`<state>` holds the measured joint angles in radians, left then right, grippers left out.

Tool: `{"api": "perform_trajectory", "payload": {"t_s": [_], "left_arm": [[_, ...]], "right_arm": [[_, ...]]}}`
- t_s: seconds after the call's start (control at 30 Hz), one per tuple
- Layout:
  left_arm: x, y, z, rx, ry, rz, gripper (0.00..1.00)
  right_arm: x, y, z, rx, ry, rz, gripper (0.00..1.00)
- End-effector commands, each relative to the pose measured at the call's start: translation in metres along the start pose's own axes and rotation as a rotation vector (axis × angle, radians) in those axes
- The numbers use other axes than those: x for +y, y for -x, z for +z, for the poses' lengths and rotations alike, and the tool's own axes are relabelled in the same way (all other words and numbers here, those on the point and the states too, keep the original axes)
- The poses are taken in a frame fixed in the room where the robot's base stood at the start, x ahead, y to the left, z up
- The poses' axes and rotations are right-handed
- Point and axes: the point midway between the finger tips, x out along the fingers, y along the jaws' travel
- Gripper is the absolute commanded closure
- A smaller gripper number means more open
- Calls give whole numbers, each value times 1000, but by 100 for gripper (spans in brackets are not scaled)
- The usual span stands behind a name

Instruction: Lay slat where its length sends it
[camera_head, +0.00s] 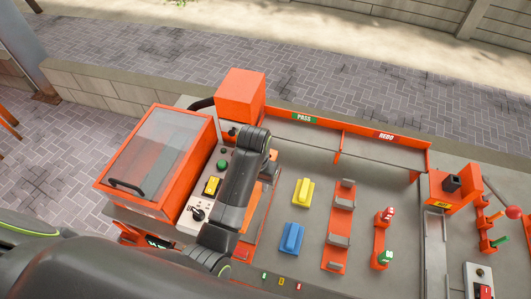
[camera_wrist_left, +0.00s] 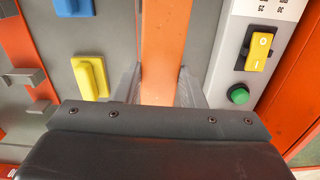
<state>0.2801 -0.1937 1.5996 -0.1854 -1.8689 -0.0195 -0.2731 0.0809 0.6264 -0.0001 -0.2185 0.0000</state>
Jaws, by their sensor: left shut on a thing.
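My left gripper (camera_wrist_left: 160,92) is shut on an orange slat (camera_wrist_left: 163,45) in the left wrist view, with a grey finger on each side of it. The slat runs out of the top of that view, so its full length does not show. In the head view my left arm hides most of the gripper and slat, between the control panel and the yellow block. At the back of the bench are a bay with a green PASS label (camera_head: 304,118) and a bay with a red REDO label (camera_head: 386,136). My right gripper is not in view.
An orange box with a clear lid (camera_head: 165,150) and a control panel (camera_wrist_left: 240,65) stand beside the arm. A yellow block (camera_head: 303,193), a blue block (camera_head: 291,239) and an orange rack (camera_head: 341,225) stand to the right.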

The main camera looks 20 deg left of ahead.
Motion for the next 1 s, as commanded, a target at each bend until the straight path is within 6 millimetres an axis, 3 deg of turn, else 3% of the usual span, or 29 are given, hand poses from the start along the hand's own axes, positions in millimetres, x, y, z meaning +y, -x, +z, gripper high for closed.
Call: {"api": "perform_trajectory", "payload": {"t_s": [0.13, 0.33, 0.47, 0.57, 0.8, 1.0], "left_arm": [[6, 3, 3, -2, 51, 1, 92], [6, 2, 2, -1, 54, 0, 92], [6, 2, 2, 0, 53, 0, 92], [6, -3, 2, -1, 52, 0, 92], [6, -28, 3, -2, 52, 0, 92], [6, -52, 2, -2, 52, 0, 92]], "right_arm": [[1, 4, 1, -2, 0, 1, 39], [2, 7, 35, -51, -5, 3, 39], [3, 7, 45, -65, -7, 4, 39], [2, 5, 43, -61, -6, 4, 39], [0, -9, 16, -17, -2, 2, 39], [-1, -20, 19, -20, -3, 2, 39]]}}
